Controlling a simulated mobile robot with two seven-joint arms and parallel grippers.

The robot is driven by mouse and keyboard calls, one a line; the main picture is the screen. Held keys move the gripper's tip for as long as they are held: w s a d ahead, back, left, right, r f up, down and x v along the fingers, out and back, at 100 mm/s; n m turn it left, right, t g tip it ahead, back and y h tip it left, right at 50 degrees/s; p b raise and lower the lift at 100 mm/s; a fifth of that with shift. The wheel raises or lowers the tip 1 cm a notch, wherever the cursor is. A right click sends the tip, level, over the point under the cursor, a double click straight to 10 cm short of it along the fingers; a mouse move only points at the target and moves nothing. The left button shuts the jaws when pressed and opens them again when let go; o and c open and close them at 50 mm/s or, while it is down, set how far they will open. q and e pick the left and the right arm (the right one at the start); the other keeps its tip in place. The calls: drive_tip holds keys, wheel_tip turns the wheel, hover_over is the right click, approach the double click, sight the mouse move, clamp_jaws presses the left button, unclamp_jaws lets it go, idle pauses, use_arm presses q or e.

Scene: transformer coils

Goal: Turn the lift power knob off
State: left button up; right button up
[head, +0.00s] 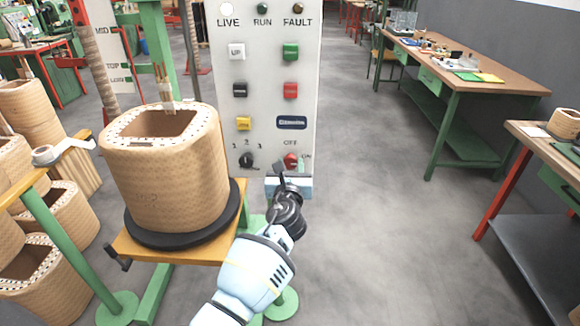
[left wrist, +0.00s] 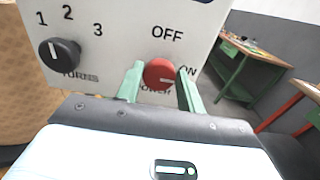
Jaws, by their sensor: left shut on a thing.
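The red lift power knob (head: 290,159) sits at the lower right of the grey control panel (head: 268,100), with OFF printed above it and ON to its right. In the left wrist view the red knob (left wrist: 159,73) stands between the two pale green fingers of my left gripper (left wrist: 161,87). My left gripper (head: 288,173) is shut on the knob from the front in the head view. I cannot make out which label the knob points to. My right gripper is not in view.
A black turns knob (left wrist: 59,54) with numbers 1, 2 and 3 is left of the red knob. Coloured push buttons (head: 291,90) are above. A large wound coil (head: 165,165) stands close left on a black disc. Workbenches (head: 470,75) are at right; the floor between is clear.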

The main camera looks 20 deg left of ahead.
use_arm(q)
drive_tip(key=shift+n, duration=0.4)
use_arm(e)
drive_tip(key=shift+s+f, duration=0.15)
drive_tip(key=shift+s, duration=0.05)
use_arm(q)
drive_tip(key=n, duration=0.4)
drive_tip(key=shift+a+f+b, duration=0.1)
drive_tip(key=shift+f+b, duration=0.05)
drive_tip(key=shift+b, duration=0.25)
drive_tip(key=n+b, duration=0.1)
drive_tip(key=n, duration=0.5)
drive_tip(key=n+b, duration=0.1)
drive_tip(key=n, duration=0.2)
drive_tip(key=shift+s+a+f, duration=0.1)
drive_tip(key=shift+f, duration=0.05)
drive_tip(key=shift+n+b, duration=0.95)
drive_tip(key=shift+n, duration=1.05)
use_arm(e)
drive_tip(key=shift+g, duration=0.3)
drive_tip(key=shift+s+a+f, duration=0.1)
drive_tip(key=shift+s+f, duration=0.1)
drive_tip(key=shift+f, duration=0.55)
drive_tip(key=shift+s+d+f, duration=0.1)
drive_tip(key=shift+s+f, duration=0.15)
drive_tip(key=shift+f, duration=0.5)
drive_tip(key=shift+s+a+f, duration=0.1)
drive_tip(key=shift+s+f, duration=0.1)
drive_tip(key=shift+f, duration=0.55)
